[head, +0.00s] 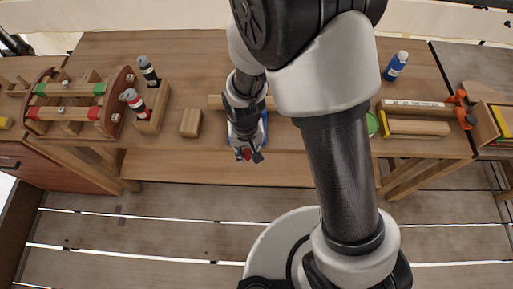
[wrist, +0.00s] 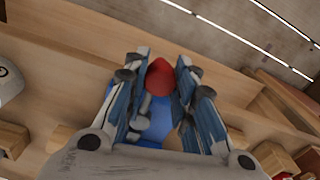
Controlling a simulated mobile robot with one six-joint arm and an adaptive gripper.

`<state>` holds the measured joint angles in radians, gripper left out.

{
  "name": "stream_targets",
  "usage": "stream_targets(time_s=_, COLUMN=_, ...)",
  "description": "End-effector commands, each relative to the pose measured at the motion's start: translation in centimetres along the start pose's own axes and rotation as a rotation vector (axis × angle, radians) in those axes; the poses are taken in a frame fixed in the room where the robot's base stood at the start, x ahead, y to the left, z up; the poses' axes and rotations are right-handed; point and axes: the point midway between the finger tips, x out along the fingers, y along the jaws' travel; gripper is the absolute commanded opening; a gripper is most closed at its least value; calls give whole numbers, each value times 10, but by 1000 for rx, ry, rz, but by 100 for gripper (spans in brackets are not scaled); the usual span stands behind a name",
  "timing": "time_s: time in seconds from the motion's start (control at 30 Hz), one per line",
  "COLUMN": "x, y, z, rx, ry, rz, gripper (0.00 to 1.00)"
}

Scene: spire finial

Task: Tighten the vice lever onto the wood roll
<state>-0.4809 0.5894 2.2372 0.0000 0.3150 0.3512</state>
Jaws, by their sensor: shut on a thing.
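The blue vice (head: 264,131) is at the front edge of the wooden table, mostly hidden by my gripper (head: 249,154). It also shows as a blue body in the wrist view (wrist: 156,124). The vice lever's red knob (wrist: 160,78) sits between my two fingertips, which are shut on it. The knob also shows as a small red spot in the head view (head: 246,154). The wood roll (head: 215,102) lies across the table behind my gripper; its middle is hidden by my arm. I cannot tell how tightly the vice holds it.
A small wooden block (head: 190,123) and two bottles in wooden holders (head: 152,118) stand to the left. A rack with green and red bars (head: 75,100) is farther left. A blue bottle (head: 396,66) and an orange clamp (head: 462,110) are on the right. Floor in front is clear.

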Motion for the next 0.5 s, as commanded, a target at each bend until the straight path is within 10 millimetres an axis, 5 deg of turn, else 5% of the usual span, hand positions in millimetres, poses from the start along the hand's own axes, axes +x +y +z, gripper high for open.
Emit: stream_targets(time_s=0.5, x=0, y=-35, z=-9, rx=334, ry=0, rz=0, gripper=0)
